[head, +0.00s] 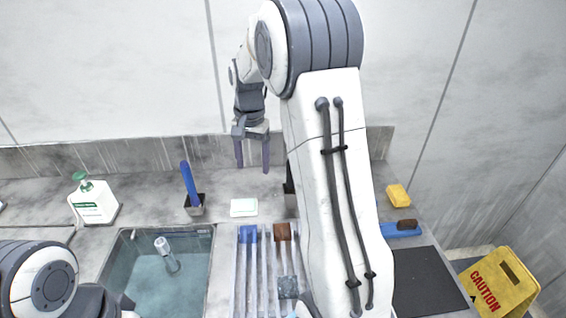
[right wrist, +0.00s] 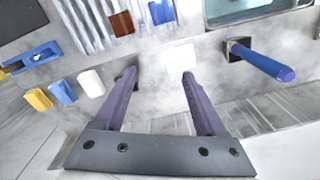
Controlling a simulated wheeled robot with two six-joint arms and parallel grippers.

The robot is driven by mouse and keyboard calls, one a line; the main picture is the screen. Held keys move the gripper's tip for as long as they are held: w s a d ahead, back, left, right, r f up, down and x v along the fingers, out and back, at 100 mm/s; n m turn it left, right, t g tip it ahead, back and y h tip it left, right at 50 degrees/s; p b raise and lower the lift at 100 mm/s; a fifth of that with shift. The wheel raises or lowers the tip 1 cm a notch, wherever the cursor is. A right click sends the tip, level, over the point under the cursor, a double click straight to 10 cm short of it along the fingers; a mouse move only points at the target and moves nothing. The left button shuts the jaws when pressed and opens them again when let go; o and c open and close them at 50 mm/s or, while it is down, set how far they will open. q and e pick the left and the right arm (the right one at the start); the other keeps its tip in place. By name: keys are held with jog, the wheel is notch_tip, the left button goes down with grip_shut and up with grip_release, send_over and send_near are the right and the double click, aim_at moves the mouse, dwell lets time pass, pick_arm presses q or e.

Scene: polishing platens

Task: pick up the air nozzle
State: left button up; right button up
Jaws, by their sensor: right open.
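I cannot tell for certain which thing is the air nozzle. A slim blue handle (head: 189,184) stands tilted in a small dark square holder (head: 196,209) on the counter, left of my right gripper. The blue handle also shows at the right of the right wrist view (right wrist: 268,64). My right gripper (head: 253,168) is open and empty, its purple fingers pointing down above the back of the counter. In the right wrist view, its open fingers (right wrist: 158,75) reach toward the counter, with nothing between them. My left arm shows at the lower left, but its gripper is out of view.
A white pad (head: 243,207) lies near my right gripper. A sink (head: 155,270), a white pump bottle (head: 94,201) and racked strips (head: 265,270) are around it. A yellow block (head: 398,195), a blue-and-brown brush (head: 402,229) and a dark mat (head: 428,280) lie right.

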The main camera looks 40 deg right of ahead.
jog(key=d+m, duration=0.1)
jog(key=d, duration=0.3)
jog(key=d+m, duration=0.2)
jog(key=d, duration=0.2)
jog(key=d+m+p, duration=0.1)
jog(key=d, duration=0.3)
jog(key=shift+d+m, duration=0.25)
jog(key=shift+m, duration=0.05)
jog(key=f, duration=0.3)
jog(key=f+p, duration=0.1)
jog(key=shift+d+f, duration=0.2)
jog(key=shift+d, duration=0.2)
jog(key=f+p, duration=0.1)
jog(key=f, duration=0.1)
jog(key=f+p, duration=0.1)
jog(key=f, duration=0.2)
jog(key=shift+w+a+f, duration=0.15)
jog(key=shift+w+f, duration=0.05)
jog(key=shift+f, duration=0.35)
pick_arm(q)
notch_tip(320, 180, up, 5)
jog(key=shift+r, duration=0.15)
pick_arm(e)
grip_shut()
